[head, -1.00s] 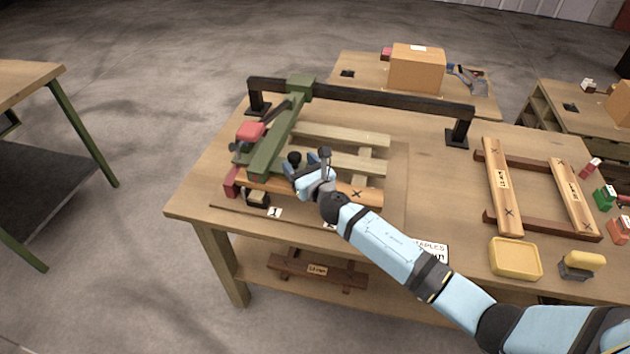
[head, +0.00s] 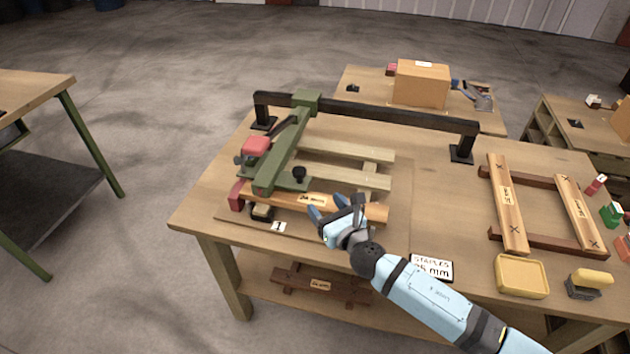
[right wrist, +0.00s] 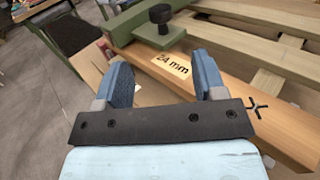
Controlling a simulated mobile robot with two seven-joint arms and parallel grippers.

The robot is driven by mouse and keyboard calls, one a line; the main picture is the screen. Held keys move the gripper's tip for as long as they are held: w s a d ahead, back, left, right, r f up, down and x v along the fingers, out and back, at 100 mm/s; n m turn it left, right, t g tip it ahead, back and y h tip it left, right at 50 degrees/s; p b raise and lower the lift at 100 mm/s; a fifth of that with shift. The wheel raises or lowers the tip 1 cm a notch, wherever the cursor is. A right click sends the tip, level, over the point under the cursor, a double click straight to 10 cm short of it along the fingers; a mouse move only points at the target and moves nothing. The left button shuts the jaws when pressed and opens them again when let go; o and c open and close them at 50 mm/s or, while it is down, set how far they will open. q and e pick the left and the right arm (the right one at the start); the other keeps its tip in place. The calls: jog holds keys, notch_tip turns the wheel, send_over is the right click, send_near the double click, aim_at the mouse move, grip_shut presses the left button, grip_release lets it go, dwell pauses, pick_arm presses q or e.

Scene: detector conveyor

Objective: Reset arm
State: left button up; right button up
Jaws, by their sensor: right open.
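My right gripper (head: 331,211) is open and empty, just in front of the 24 mm plank (head: 320,200) in the head view. In the right wrist view its two blue fingers (right wrist: 163,82) stand apart, with the plank (right wrist: 210,78) beyond them. In the right wrist view the knob (right wrist: 160,15) is just past the fingers. My left gripper is not in view.
A black rail (head: 390,110) spans the back of the table. A staples sign (head: 431,267), yellow tray (head: 521,276) and wooden frame (head: 507,205) lie to the right. Another table (head: 40,88) stands at left, with open floor between.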

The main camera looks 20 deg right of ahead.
jog(key=s+f+m+g+p, duration=0.2)
jog(key=s+m+p, duration=0.1)
jog(key=s+m, duration=0.6)
jog(key=s+f+m+g+p, duration=0.1)
jog(key=s+m+g+p, duration=0.1)
jog(key=s+m, duration=0.7)
jog(key=s+d+f+m+g+h+p, duration=0.1)
jog(key=s+m+p, duration=0.3)
jog(key=m, duration=1.3)
jog(key=s+f+g, duration=0.1)
jog(key=s, duration=0.3)
jog(key=shift+s+f+m, duration=0.35)
jog(key=shift+s+m, duration=0.05)
